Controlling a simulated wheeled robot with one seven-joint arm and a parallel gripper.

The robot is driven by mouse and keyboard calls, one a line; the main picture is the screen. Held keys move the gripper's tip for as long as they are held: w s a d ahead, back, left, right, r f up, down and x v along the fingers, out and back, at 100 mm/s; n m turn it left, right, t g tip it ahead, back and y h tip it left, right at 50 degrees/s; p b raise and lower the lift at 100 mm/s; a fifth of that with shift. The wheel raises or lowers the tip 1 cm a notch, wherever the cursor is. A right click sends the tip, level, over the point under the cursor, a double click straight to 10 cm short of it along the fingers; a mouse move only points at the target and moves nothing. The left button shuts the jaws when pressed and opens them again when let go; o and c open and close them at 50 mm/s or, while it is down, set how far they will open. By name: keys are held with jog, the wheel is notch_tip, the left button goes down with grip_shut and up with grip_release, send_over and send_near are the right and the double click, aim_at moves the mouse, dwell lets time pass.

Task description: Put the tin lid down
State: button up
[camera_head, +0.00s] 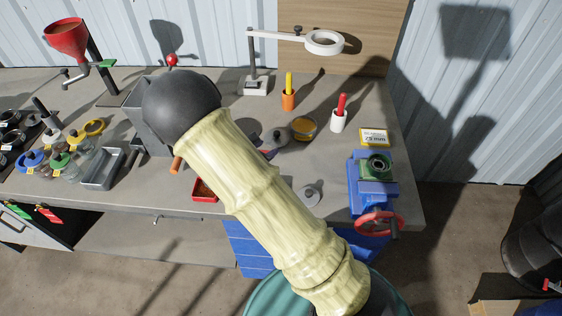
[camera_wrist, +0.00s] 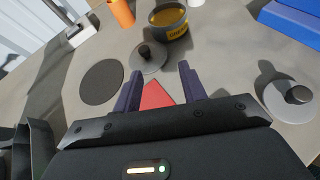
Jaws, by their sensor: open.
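A round grey lid with a dark knob (camera_wrist: 148,66) lies on the bench beside a tin with yellow contents (camera_wrist: 168,20). In the head view this lid (camera_head: 276,140) and the tin (camera_head: 303,129) show just right of my arm. A second grey lid with a knob (camera_wrist: 283,105) lies apart, to the right; it also shows in the head view (camera_head: 311,196). I cannot tell from looks which is the tin lid. My gripper (camera_wrist: 162,70) is open and empty, its fingertips close to the first lid. In the head view my arm mostly hides the gripper.
A flat dark disc (camera_wrist: 101,82) lies left of my fingers, and something red (camera_wrist: 156,96) lies between them. An orange holder (camera_head: 288,100), a white holder (camera_head: 338,121) and a blue vise (camera_head: 368,190) stand around. Bench is bare between the second lid and white holder.

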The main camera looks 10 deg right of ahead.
jog(key=s+d+r+m+g+y, duration=0.25)
jog(key=s+d+m+g, duration=0.55)
jog(key=s+m, duration=0.4)
jog(key=s+a+r+m+t+y, duration=0.1)
jog(key=s+r+m+y, duration=0.6)
jog(key=m, duration=0.7)
jog(key=shift+s+a+t, duration=0.3)
jog(key=shift+a, duration=0.45)
